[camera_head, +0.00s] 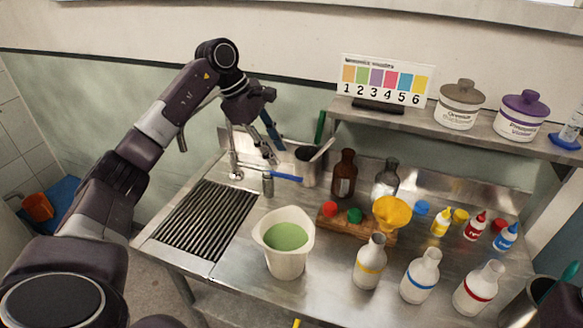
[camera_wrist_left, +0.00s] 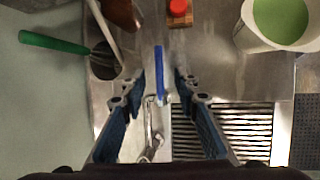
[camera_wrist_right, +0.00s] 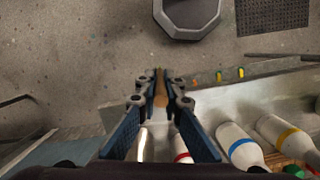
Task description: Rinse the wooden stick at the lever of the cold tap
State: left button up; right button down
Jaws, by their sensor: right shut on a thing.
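The chrome tap (camera_head: 236,163) stands at the back of the steel sink unit, and a blue lever (camera_head: 287,177) points right from it. My left gripper (camera_head: 264,143) is open and empty above the tap. In the left wrist view the blue lever (camera_wrist_left: 159,74) shows between the parted fingers (camera_wrist_left: 158,79), apart from them, with chrome tap parts (camera_wrist_left: 152,138) below. In the right wrist view my right gripper (camera_wrist_right: 158,80) is shut on a brown wooden stick (camera_wrist_right: 160,96), seen nearly end-on. The stick cannot be made out in the head view.
A ribbed drainer (camera_head: 205,222) lies left of a white bucket of green liquid (camera_head: 287,238). A steel pot with tools (camera_head: 307,167) stands behind the lever. Several white bottles (camera_head: 419,276) line the right front. A shelf (camera_head: 430,122) holds two lidded jars.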

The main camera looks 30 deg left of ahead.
aim_at(293, 176)
pick_arm(q)
jog(key=p+x, duration=0.1)
jog(key=x, duration=0.7)
jog(key=shift+w+d+f+p, duration=0.15)
jog(key=shift+f+p, duration=0.1)
jog(key=shift+p, duration=0.1)
grip_shut()
